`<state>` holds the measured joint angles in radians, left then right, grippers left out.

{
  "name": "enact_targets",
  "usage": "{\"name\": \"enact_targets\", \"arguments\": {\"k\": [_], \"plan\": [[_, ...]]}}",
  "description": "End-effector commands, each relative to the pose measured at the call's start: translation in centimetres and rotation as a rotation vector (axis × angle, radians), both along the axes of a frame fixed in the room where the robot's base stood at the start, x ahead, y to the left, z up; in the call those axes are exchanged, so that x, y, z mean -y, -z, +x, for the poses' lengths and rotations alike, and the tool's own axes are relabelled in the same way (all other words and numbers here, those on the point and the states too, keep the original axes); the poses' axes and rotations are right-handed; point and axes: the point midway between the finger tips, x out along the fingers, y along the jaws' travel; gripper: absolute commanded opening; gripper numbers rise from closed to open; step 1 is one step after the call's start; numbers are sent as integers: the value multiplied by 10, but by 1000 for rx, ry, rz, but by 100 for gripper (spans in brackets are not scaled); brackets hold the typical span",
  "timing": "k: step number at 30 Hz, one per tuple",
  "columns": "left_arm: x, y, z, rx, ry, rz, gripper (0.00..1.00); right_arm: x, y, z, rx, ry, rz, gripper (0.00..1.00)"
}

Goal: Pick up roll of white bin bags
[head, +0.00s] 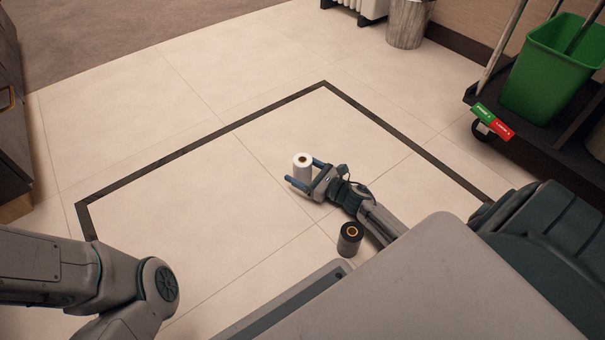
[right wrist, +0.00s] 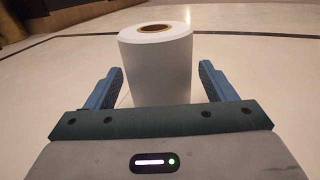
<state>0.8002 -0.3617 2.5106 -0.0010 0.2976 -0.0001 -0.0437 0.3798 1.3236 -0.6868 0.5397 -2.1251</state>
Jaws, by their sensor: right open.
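The roll of white bin bags (head: 302,170) stands upright on the tiled floor near the middle of the head view. In the right wrist view the white roll (right wrist: 157,68) shows its brown core on top and stands between the two blue fingers. My right gripper (head: 304,174) is open, with one finger on each side of the roll; in the right wrist view (right wrist: 160,85) a gap shows between the roll and each finger. Of my left arm only links show at the lower left of the head view; its gripper is not in view.
A black roll (head: 348,243) stands on the floor beside my right forearm. A cart with a green bucket (head: 552,68) is at the upper right. A metal bin (head: 409,22) and a white heater stand at the back. A dark cabinet (head: 12,110) is at the left.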

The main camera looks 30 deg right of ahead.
Motion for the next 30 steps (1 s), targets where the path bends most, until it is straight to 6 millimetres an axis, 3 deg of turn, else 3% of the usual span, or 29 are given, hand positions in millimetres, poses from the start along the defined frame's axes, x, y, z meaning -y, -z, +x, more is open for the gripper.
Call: {"name": "enact_targets", "arguments": {"k": [3,11,20,30], "plan": [[0,6,0,0,0,0,46,-4,1,12,0,1,-1,77],[0,5,0,-1,0,0,46,-5,0,14,-1,1,0,77],[0,5,0,-1,0,0,46,-5,0,14,-1,1,0,24],[0,-3,1,-3,1,1,46,-5,-12,14,0,0,-1,24]]}}
